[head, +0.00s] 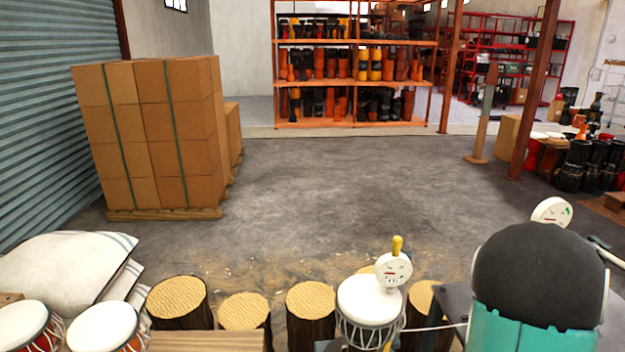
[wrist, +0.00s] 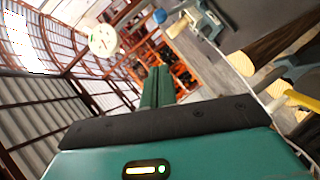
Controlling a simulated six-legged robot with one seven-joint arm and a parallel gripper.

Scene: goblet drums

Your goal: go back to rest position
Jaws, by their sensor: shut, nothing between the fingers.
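My gripper (wrist: 158,86) shows in the wrist view as two green fingers pressed together, with nothing between them. It points out over the workshop, tilted in the picture, and touches nothing that I can see. I cannot make out the fingers in the head view, where a large black and teal part of my arm fills the lower right. A white-headed drum (head: 368,302) stands at the lower middle of the head view. A round white dial gauge (head: 393,269) with a yellow top is at its upper right edge.
Log stumps (head: 311,300) stand in a row along the front. White sacks (head: 65,270) and red drums (head: 104,326) are at the lower left. Stacked boxes (head: 150,130) stand behind. The middle floor (head: 340,190) is clear, up to an orange drum shelf (head: 350,82).

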